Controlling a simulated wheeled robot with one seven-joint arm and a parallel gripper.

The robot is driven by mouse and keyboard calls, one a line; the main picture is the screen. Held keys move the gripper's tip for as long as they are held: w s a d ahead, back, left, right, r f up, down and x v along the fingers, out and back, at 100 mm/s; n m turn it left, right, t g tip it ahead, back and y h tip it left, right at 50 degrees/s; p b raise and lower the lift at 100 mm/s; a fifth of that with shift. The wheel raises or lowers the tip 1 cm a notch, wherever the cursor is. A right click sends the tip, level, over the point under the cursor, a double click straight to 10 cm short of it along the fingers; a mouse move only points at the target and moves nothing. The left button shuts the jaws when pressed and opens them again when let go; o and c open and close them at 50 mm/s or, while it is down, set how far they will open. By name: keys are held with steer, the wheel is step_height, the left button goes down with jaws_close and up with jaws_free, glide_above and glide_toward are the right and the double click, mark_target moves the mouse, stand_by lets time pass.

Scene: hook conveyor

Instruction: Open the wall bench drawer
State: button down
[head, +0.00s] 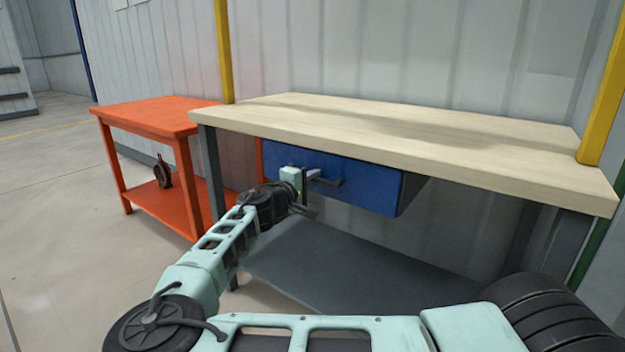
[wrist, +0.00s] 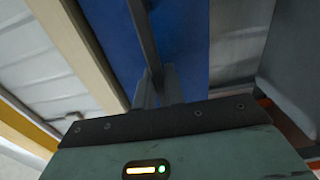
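The wall bench (head: 430,150) has a pale wooden top and grey legs. Its blue drawer (head: 365,187) hangs under the front edge of the top, and the drawer front also fills the middle of the wrist view (wrist: 187,45). A dark grey bar handle (head: 328,181) is on the drawer front. In the wrist view the handle (wrist: 143,35) runs down between my two fingers. My gripper (head: 308,178) is at the handle, with its fingers (wrist: 158,88) close together on either side of the bar. I cannot tell whether the drawer is slightly out.
An orange table (head: 150,115) stands left of the bench, with a small dark object (head: 161,172) on its lower shelf. A grey lower shelf (head: 340,265) lies beneath the drawer. Yellow posts (head: 224,50) stand by the wall. Open floor (head: 50,200) lies to the left.

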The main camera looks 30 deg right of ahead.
steer(key=shift+a, duration=0.1)
steer(key=p+v, duration=0.4)
steer(key=v, duration=2.6)
steer(key=shift+a+r, duration=0.1)
steer(key=c, duration=1.5)
jaws_free()
steer(key=shift+a, duration=0.1)
steer(key=v, duration=1.7)
steer(key=shift+s+a+r+p, duration=0.1)
steer(key=shift+s+p, duration=0.05)
steer(key=shift+p, duration=0.2)
